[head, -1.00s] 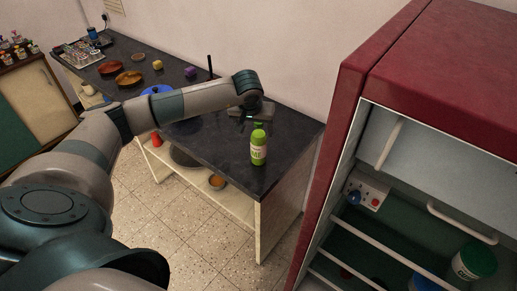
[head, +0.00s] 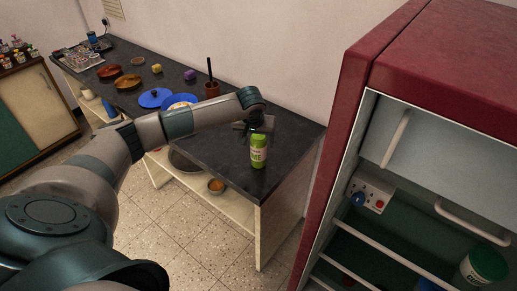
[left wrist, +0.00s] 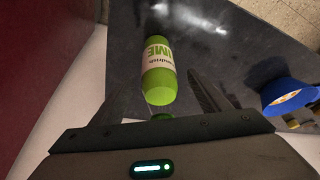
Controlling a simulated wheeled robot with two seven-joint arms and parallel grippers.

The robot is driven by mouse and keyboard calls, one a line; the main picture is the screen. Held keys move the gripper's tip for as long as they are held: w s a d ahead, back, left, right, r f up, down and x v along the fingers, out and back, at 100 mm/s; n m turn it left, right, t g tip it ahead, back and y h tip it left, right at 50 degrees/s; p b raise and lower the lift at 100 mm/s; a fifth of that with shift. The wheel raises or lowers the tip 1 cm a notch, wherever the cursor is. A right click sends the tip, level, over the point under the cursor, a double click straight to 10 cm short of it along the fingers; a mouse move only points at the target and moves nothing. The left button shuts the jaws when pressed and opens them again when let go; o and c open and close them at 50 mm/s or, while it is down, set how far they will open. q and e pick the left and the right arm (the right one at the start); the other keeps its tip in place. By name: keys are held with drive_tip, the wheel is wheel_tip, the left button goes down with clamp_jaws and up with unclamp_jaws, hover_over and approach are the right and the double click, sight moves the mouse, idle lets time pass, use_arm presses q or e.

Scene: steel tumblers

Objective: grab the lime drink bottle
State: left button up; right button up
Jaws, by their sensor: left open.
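The lime drink bottle (head: 258,152), green with a white label, stands upright on the dark counter (head: 221,152) near its front right end. My left gripper (head: 260,127) is right behind and above the bottle in the head view, its fingers partly hidden. In the left wrist view the bottle (left wrist: 158,65) shows ahead of the palm, its near end between the two open fingers (left wrist: 160,100). No finger is seen closed on it. My right gripper is in neither view.
An open red fridge (head: 350,130) stands close on the right. Blue dishes (head: 154,97) and a brown pot with a dark handle (head: 211,88) stand farther back on the counter. A bowl (head: 215,186) sits on the shelf below. The counter around the bottle is clear.

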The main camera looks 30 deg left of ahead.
sight(258, 146)
use_arm(q)
drive_tip(key=b+x, duration=0.1)
drive_tip(key=x, duration=0.3)
drive_tip(key=shift+d+f+b, duration=0.15)
drive_tip(key=shift+f+b, duration=0.05)
drive_tip(key=shift+b, duration=0.1)
drive_tip(key=shift+r, duration=0.1)
drive_tip(key=c, duration=1.6)
drive_tip(key=shift+o, duration=0.2)
drive_tip(key=shift+r, duration=0.1)
